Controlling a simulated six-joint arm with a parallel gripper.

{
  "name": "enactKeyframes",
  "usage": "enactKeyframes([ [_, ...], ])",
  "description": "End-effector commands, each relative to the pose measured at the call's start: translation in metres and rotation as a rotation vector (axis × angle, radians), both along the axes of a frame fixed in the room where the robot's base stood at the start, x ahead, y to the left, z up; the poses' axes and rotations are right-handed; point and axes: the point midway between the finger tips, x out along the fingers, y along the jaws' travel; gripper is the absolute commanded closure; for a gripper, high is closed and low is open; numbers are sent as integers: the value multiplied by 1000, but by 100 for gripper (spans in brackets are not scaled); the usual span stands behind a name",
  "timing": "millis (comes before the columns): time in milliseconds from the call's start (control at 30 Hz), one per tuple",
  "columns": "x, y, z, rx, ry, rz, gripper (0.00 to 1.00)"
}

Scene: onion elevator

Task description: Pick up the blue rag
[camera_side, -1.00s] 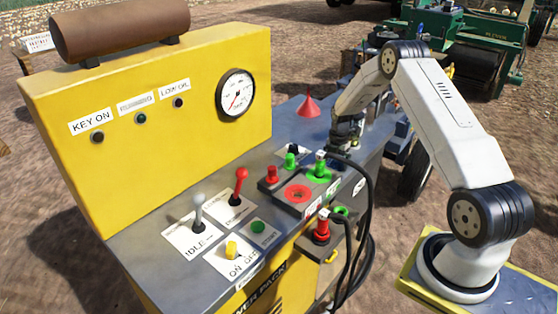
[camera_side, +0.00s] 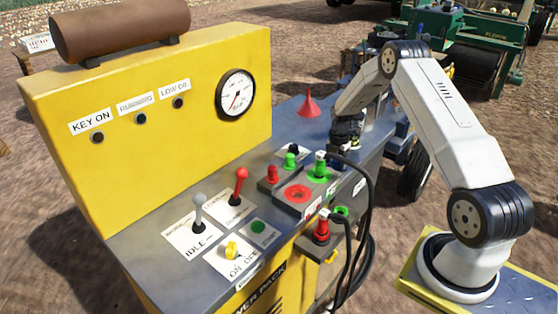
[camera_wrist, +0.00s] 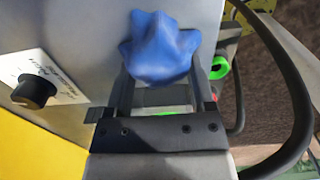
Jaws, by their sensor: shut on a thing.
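The blue rag (camera_wrist: 160,47) shows in the wrist view as a crumpled, peaked bundle at the tips of my gripper (camera_wrist: 162,80). My gripper is shut on it, with a dark finger at each side below the bundle. The grey panel top lies beneath the rag; I cannot tell whether they touch. In the side view my gripper (camera_side: 345,132) is low over the far right part of the panel, and the rag cannot be made out there.
Green and red connectors (camera_side: 320,163) and black hoses (camera_side: 368,200) are close in front. A black knob (camera_wrist: 34,92) is at left in the wrist view. The yellow panel (camera_side: 160,130) rises at left.

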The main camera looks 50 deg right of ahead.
Motion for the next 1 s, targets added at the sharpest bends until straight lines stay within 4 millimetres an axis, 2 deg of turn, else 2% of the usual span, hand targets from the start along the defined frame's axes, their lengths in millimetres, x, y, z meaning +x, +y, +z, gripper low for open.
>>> enactKeyframes([
  [267, 0, 0, 11, -1, -1, 0, 88],
  [467, 0, 0, 34, -2, -2, 0, 88],
  [667, -14, 9, 51, 0, -1, 0, 88],
  [1000, -44, 27, 93, -1, -1, 0, 88],
])
